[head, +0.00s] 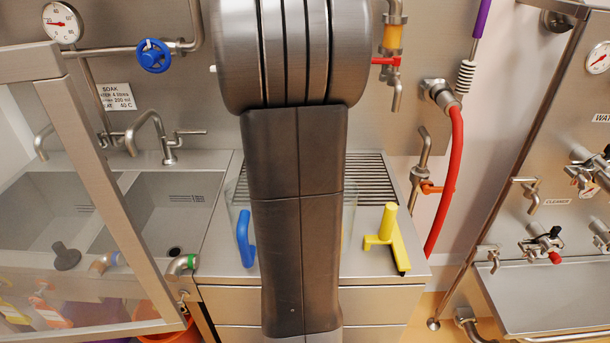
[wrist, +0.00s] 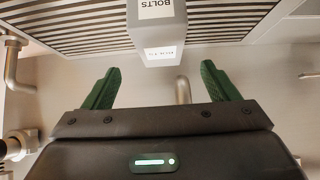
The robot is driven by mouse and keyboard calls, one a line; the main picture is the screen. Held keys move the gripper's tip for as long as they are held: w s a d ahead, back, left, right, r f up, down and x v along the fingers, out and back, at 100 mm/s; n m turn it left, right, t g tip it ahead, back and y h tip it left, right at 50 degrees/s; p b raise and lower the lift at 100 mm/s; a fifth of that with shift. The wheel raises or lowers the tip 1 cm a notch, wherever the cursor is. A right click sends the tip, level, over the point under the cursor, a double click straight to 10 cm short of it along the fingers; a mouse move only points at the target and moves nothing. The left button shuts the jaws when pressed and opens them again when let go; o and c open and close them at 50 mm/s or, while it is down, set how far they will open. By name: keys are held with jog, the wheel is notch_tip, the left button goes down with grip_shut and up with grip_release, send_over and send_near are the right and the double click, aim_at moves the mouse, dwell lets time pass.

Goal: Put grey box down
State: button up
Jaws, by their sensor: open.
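The grey box (wrist: 160,38), with white labels reading "BOLTS", shows at the top middle of the wrist view, against the slatted drainer (wrist: 75,30). My gripper (wrist: 161,80) has its two green fingers spread wide. The box appears beyond the fingertips, in line with the gap between them, with neither finger seen touching it. I cannot tell for sure whether the box rests fully on the slats. In the head view my arm hides the gripper and the box; part of the slatted drainer (head: 372,182) shows to the right of the arm.
On the steel counter (head: 225,262), a blue handle (head: 245,240) stands left of my arm and a yellow scraper-like tool (head: 392,240) right of it. A double sink (head: 150,215) lies left, behind a framed clear panel. A red hose (head: 452,175) hangs at right.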

jog(key=b+x, duration=0.2)
jog(key=x, duration=0.5)
jog(key=shift+f, duration=0.3)
jog(key=shift+r, duration=0.1)
jog(key=c, duration=1.3)
